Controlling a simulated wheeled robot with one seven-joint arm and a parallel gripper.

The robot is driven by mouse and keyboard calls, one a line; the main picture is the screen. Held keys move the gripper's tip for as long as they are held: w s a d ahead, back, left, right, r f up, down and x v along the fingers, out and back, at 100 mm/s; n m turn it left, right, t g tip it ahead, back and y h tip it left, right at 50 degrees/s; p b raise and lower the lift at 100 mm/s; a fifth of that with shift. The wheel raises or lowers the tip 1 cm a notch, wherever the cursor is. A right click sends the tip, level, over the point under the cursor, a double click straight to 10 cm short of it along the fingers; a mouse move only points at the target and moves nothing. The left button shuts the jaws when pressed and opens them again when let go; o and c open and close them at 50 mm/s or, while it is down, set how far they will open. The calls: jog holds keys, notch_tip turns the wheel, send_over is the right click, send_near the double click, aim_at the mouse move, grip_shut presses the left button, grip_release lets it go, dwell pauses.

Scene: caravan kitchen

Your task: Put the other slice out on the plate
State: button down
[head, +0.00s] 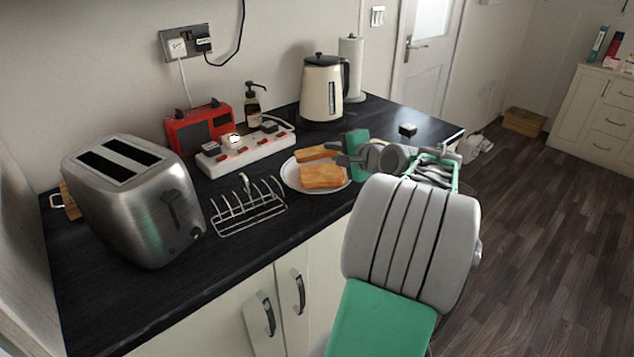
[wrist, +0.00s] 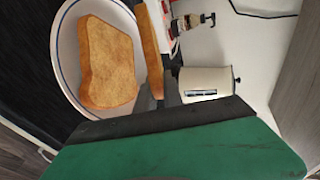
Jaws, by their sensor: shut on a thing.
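A white plate (head: 291,181) with a dark rim line lies on the dark worktop; it also shows in the wrist view (wrist: 70,18). One toast slice (head: 322,176) lies flat on it, seen from above in the wrist view (wrist: 107,65). My gripper (head: 342,160) is shut on a second toast slice (head: 315,152), at the plate's far side. In the wrist view this slice (wrist: 152,40) shows edge-on, upright beside the flat one. Whether its lower edge touches the plate cannot be told. My gripper's fingers partly show in the wrist view (wrist: 165,97).
An empty toast rack (head: 248,207) and a steel toaster (head: 135,200) stand left of the plate. A white power strip (head: 245,150), red radio (head: 199,127), soap bottle (head: 253,105) and cream kettle (head: 322,88) stand behind. A small dark block (head: 407,130) lies to the right.

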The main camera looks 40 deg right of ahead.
jog(key=shift+f, duration=0.7)
jog(key=c, duration=1.6)
grip_release()
jog(key=shift+r, duration=0.1)
